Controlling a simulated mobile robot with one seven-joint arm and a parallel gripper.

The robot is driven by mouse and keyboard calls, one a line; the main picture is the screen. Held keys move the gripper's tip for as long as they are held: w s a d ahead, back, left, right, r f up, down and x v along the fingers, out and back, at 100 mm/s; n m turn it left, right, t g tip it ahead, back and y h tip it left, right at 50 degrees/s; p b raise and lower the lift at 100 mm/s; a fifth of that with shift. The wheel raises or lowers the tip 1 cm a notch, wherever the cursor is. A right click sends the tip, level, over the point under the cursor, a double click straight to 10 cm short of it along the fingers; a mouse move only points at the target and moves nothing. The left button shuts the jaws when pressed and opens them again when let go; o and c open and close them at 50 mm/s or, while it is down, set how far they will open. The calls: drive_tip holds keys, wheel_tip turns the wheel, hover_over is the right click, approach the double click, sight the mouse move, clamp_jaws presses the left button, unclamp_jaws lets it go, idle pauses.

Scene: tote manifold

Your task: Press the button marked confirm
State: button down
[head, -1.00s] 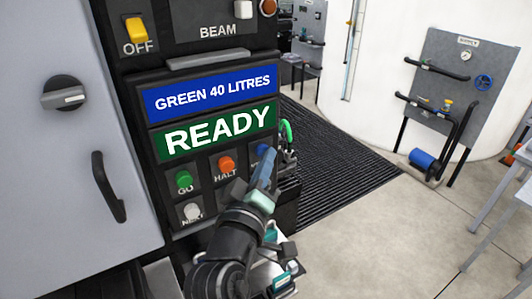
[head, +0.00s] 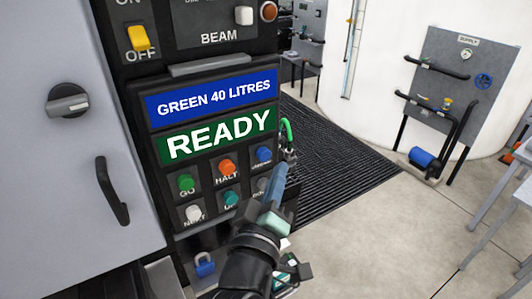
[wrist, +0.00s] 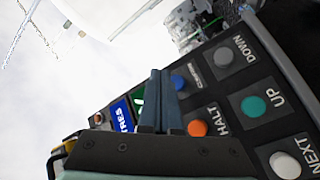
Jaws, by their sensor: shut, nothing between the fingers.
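A control panel carries two rows of round buttons under a green READY display (head: 219,136). The blue button (head: 264,154) is at the right end of the upper row; its label is too small to read in the head view. The blue button also shows in the wrist view (wrist: 178,82), just beyond the fingers, its label unreadable. My gripper (head: 280,168) is shut and empty, its blue-grey fingers in front of the panel's right edge, below and right of the blue button. In the wrist view the gripper (wrist: 161,76) hides part of the displays. Contact with the panel cannot be told.
Nearby are the green GO button (head: 186,183), orange HALT button (head: 227,167), white NEXT button (head: 194,212), teal UP button (head: 231,198) and grey DOWN button (wrist: 223,56). A cabinet handle (head: 112,191) sticks out at left.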

drive_tip(key=shift+s+d+p, duration=0.25)
drive_tip(key=shift+s+d, duration=0.25)
drive_tip(key=shift+s, duration=0.15)
drive_tip(key=shift+s+d+p, duration=0.2)
drive_tip(key=shift+s+d, duration=0.25)
drive_tip(key=shift+s, duration=0.2)
wheel_tip(320, 180, up, 16)
drive_tip(key=s+m+t+b, duration=0.2)
drive_tip(key=m+t+b, duration=0.2)
drive_tip(key=m+b, duration=0.1)
drive_tip(key=s+r+m+t+y+b, duration=0.2)
drive_tip(key=s+r+t+y, duration=0.1)
drive_tip(key=s+r, duration=0.7)
wheel_tip(320, 180, up, 3)
drive_tip(key=shift+s+r+m+t, duration=0.15)
drive_tip(key=shift+m+t, duration=0.25)
drive_tip(key=shift+t, duration=0.5)
drive_tip(key=shift+a, duration=0.1)
